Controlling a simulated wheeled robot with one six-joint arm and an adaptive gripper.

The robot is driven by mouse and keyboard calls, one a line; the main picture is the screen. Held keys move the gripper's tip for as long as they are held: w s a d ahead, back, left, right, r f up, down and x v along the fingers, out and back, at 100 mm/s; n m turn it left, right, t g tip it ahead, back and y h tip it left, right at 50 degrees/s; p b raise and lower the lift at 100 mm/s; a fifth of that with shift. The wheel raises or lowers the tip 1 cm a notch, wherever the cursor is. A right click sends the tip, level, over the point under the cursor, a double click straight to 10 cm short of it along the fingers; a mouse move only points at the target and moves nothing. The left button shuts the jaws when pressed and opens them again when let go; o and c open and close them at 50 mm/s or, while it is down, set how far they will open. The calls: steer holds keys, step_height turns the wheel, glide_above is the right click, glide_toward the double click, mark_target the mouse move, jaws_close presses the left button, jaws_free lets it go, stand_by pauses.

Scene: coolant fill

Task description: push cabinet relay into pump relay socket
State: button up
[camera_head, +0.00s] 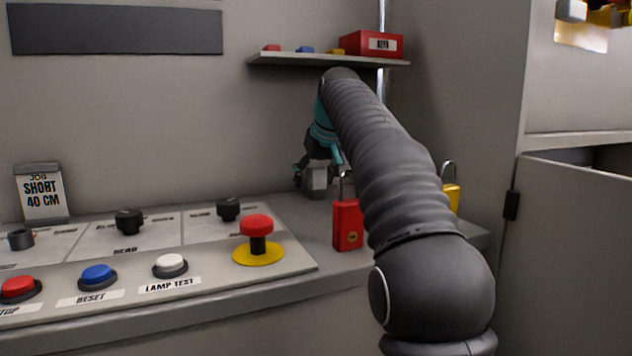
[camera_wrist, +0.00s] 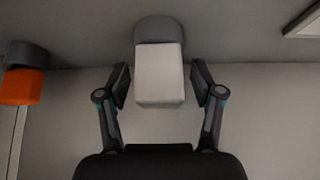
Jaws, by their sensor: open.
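My gripper (camera_head: 314,172) points down over the back of the console, close to the rear wall; my arm comes across from the lower right. A pale grey block (camera_head: 318,186) shows beneath it. In the wrist view my gripper (camera_wrist: 160,84) is open, with one finger on each side of a pale block (camera_wrist: 160,80), probably the relay. Small gaps seem to lie between the fingers and the block. A darker grey rounded piece (camera_wrist: 160,28) adjoins its far end. I cannot make out a pump relay socket.
A red padlock (camera_head: 347,224) and a partly hidden yellow padlock (camera_head: 452,197) stand near my arm. A red mushroom button (camera_head: 257,226) and several knobs and buttons fill the panel on the left. A shelf (camera_head: 300,59) with a red box (camera_head: 372,45) hangs above my gripper.

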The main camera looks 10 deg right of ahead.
steer(key=c, duration=1.2)
steer(key=shift+c, duration=0.2)
steer(key=shift+r, duration=0.1)
